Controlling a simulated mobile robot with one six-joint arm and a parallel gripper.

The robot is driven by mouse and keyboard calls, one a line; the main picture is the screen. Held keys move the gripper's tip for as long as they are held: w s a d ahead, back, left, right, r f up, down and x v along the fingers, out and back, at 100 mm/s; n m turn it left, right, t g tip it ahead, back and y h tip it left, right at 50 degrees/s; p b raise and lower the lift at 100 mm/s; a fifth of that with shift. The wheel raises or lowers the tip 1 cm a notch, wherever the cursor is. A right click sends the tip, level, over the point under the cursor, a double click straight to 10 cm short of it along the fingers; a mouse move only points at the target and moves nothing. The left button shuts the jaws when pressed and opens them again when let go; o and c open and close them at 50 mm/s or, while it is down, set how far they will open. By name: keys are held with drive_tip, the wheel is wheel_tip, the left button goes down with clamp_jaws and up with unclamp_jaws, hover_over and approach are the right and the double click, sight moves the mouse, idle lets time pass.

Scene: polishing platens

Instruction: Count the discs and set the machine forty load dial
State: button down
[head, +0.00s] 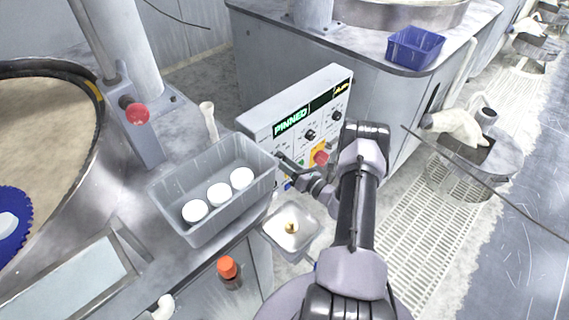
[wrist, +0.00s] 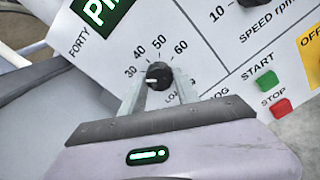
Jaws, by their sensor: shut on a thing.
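The grey control panel (head: 300,110) carries a lit green PINNED sign and, in the wrist view, the word FORTY. Its black load dial (wrist: 159,74) has 30, 40, 50 and 60 around it; the white mark on the knob points left, close to the 30 side. My gripper (wrist: 160,90) is shut on this knob, one finger on each side. In the head view my gripper (head: 284,161) reaches the panel's lower left, and the dial is hard to make out there. Three white discs (head: 195,211) (head: 219,194) (head: 242,178) lie in a row in the grey bin (head: 165,206).
A green START button (wrist: 258,82) and red STOP button (wrist: 281,108) are right of the dial. A red mushroom button (head: 321,157) is on the panel. A small metal tray (head: 275,232) stands below. A blue bin (head: 416,48) sits on the machine behind.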

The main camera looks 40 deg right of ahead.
drive_tip(key=shift+m, duration=0.6)
drive_tip(key=c, duration=0.9)
unclamp_jaws()
drive_tip(key=s+d+p, duration=0.1)
drive_tip(key=s+p, duration=0.2)
drive_tip(key=s, duration=1.4)
drive_tip(key=shift+s, duration=0.2)
drive_tip(key=shift+d, duration=0.15)
